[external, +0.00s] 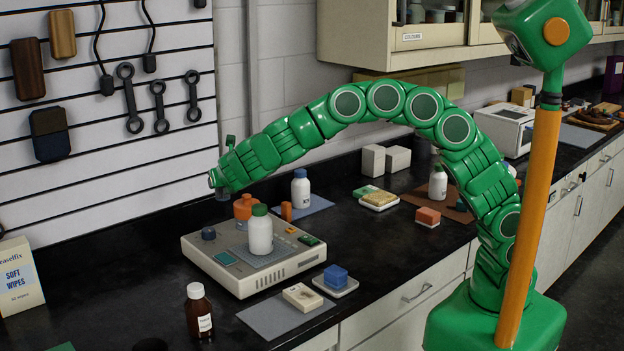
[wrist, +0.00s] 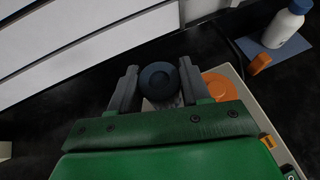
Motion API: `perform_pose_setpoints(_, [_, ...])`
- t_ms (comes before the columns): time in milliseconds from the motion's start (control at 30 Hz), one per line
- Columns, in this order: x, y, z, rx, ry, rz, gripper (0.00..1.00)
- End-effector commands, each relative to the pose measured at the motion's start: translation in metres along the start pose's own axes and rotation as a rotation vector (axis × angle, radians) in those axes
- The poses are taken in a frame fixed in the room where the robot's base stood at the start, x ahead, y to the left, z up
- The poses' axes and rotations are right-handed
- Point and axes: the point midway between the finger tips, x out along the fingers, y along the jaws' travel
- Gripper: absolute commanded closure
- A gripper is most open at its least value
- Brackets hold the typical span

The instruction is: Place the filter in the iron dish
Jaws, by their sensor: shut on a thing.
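My gripper (wrist: 157,85) has its two grey fingers on either side of a dark blue-grey round thing (wrist: 158,76), shut on it; I cannot tell whether this is the filter. In the external view my gripper (external: 222,193) is above the left back part of a beige bench instrument (external: 228,282), left of an orange container (external: 246,207). A small dark round piece (external: 208,233) sits on the instrument below the gripper. A black round thing (external: 150,344) at the bottom edge, partly cut off, may be the iron dish; I cannot be sure.
A white bottle with green cap (external: 260,232) stands on the instrument. A brown bottle (external: 198,311) stands in front of it. A blue-capped bottle (external: 301,189) is behind. A wipes box (external: 18,276) is at left. The black counter between box and instrument is mostly clear.

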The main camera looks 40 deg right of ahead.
Motion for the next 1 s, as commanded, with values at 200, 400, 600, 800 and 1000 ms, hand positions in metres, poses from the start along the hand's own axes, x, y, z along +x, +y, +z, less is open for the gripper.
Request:
perform_pose_setpoints(200, [-0.052, 0.045, -0.027, 0.003, -0.003, -0.003, 0.83])
perform_pose_setpoints(400, [-0.104, 0.079, -0.06, -0.001, -0.001, -0.004, 0.83])
perform_pose_setpoints(600, [-0.162, 0.111, -0.094, -0.004, -0.003, 0.01, 0.83])
perform_pose_setpoints(800, [-0.223, 0.135, -0.137, -0.018, -0.001, 0.029, 0.83])
perform_pose_setpoints(1000, [-0.286, 0.151, -0.18, -0.03, -0.002, 0.05, 0.83])
